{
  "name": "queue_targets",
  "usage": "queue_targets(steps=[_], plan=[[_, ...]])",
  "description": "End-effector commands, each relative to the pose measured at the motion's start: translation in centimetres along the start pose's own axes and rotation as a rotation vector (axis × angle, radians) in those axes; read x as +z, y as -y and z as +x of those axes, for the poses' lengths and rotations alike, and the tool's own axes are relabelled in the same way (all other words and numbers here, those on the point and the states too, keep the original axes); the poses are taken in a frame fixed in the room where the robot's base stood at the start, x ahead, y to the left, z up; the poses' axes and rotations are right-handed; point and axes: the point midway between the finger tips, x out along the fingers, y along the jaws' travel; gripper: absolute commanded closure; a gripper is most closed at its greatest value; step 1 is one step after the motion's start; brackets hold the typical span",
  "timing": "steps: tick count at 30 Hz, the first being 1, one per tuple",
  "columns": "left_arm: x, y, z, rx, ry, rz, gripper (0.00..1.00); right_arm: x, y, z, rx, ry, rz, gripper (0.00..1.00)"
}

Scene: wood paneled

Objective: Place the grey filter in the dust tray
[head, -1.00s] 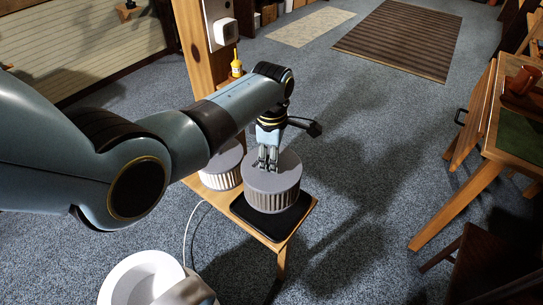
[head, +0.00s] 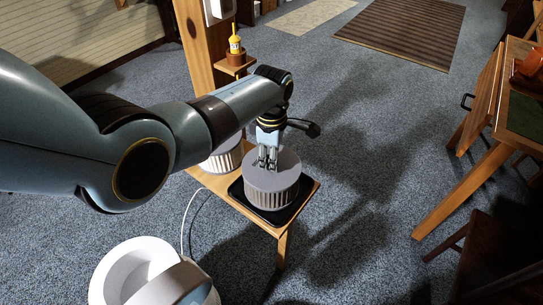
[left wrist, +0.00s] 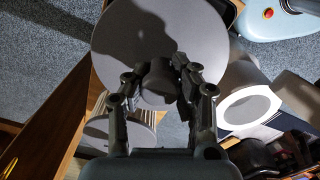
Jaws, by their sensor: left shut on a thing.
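The grey filter (head: 271,184) is a round drum with a ribbed side and a flat top, and stays upright over the black dust tray (head: 307,187). The tray lies on the near end of a small wooden bench. My left gripper (head: 267,163) points down and is shut on the knob on the filter's top. In the left wrist view the fingers (left wrist: 160,85) are on both sides of this knob, and the filter's grey disc (left wrist: 120,45) fills the upper middle. The filter hides most of the tray; I cannot tell whether they touch. My right gripper is not in view.
A second, paler ribbed filter (head: 224,160) stands on the bench (head: 217,186) behind, partly hidden by my arm. A white round open housing (head: 133,268) stands on the carpet at front left, with a cable. Carpet right of the bench is clear.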

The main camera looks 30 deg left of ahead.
Motion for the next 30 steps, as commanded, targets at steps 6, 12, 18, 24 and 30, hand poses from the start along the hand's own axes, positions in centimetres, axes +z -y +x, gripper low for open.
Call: queue_targets(steps=[6, 12, 18, 24, 30], plan=[[0.01, -0.07, -0.08, 0.001, 0.000, 0.000, 1.00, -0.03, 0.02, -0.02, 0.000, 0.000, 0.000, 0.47], [0.00, -0.05, 0.19, 0.001, 0.000, 0.000, 1.00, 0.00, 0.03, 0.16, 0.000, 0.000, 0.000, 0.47], [0.00, -0.04, 0.48, 0.000, 0.000, 0.000, 0.72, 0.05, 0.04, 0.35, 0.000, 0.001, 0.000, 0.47], [0.00, -0.02, 0.46, 0.000, 0.000, 0.000, 0.48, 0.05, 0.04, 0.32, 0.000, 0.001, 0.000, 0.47], [-0.02, 0.06, 0.53, -0.002, 0.000, 0.000, 0.44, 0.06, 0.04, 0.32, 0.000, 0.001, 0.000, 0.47]])
